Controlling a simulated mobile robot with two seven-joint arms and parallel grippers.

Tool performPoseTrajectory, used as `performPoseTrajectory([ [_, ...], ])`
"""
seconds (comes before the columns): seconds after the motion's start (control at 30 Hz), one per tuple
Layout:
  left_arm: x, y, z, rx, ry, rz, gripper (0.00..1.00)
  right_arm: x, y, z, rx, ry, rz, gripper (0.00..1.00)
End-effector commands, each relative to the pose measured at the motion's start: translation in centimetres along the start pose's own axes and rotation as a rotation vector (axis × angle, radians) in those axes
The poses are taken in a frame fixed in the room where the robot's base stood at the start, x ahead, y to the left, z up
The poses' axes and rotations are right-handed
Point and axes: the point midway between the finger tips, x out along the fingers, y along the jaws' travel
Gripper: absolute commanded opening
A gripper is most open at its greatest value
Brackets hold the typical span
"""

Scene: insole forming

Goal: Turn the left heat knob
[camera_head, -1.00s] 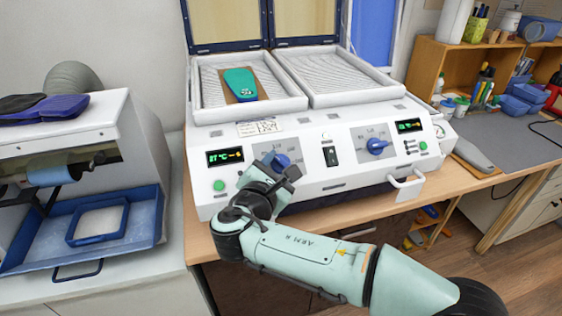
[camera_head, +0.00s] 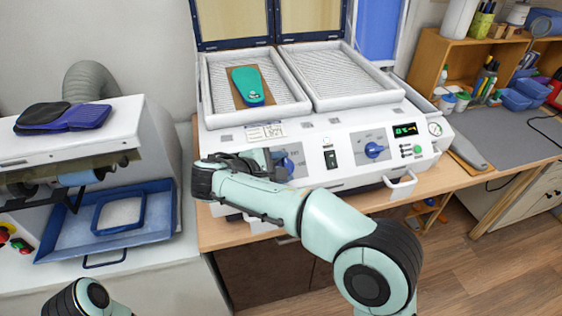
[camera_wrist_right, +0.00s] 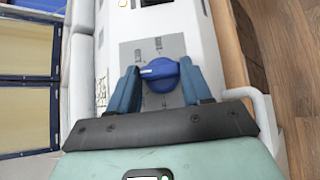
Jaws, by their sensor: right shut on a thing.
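The left heat knob (camera_head: 288,165) is blue and sits on the left of the white heating machine's front panel. In the head view it is partly hidden by my right gripper (camera_head: 277,162), whose arm reaches across the panel's left part. In the right wrist view the blue knob (camera_wrist_right: 160,74) lies between the two blue fingers of my right gripper (camera_wrist_right: 162,85), which is shut on it. A grey dial plate surrounds the knob. The left display is hidden behind my arm. My left gripper is not in view; only part of my left arm shows at bottom left.
A right heat knob (camera_head: 374,150), a power switch (camera_head: 330,159) and a front handle (camera_head: 401,187) are close by on the machine. A green insole (camera_head: 247,85) lies in the left tray (camera_head: 205,95). A blue tray (camera_head: 60,248) stands at the left.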

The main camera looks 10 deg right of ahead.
Motion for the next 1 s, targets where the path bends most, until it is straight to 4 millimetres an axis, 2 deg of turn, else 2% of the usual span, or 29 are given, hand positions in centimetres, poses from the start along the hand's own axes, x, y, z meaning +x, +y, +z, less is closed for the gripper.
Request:
performPoseTrajectory([
  [0.53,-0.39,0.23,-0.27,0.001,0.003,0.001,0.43,0.04,0.13,0.08,0.019,0.000,-0.016,0.18],
  [0.57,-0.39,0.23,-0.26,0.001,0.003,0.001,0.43,0.04,0.13,0.08,0.019,0.000,-0.016,0.55],
  [0.6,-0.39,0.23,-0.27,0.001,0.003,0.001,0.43,0.04,0.13,0.08,0.019,0.000,-0.016,0.68],
  [0.63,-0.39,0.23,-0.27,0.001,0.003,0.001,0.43,0.04,0.12,0.08,0.019,0.000,-0.016,0.74],
  [1.0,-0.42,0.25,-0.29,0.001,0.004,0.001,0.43,-0.48,0.11,0.00,0.017,0.001,-0.015,0.74],
])
